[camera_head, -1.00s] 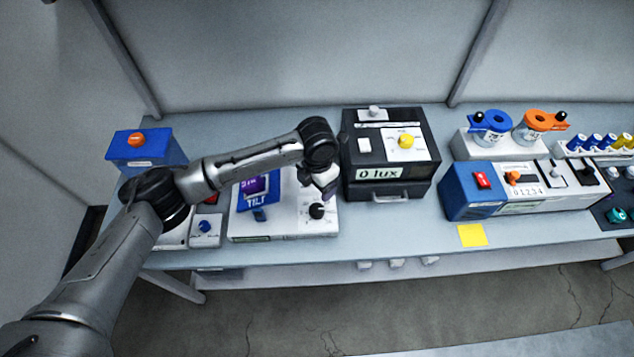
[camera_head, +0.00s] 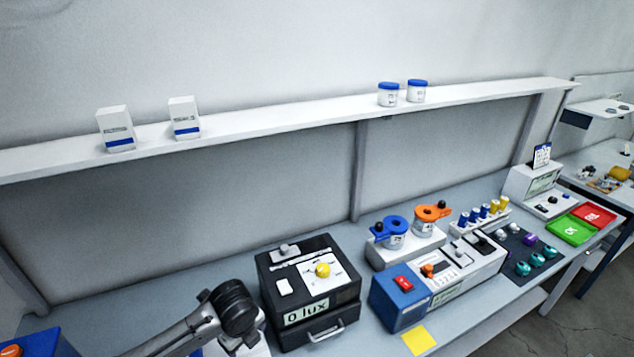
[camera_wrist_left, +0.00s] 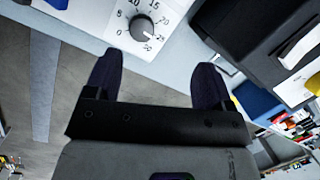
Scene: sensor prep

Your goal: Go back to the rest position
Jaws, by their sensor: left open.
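My left gripper (camera_wrist_left: 157,85) is open and empty in the left wrist view. Its two dark fingers stand apart, with the bench's front edge and the floor behind them. A white device with a black dial (camera_wrist_left: 141,27) shows just beyond the fingertips; I see no contact. In the head view my left arm comes in at the bottom left, with its dark wrist joint beside the black "0 lux" box (camera_head: 310,290). The left fingers are hidden or out of frame there. My right gripper is in neither view.
A blue box with a red switch (camera_head: 400,300) stands right of the black box. Jars with blue and orange rings (camera_head: 392,235) are behind it. Red and green trays (camera_head: 568,230) lie at the far right. A shelf (camera_head: 270,122) runs above the bench, holding white boxes and blue-lidded jars.

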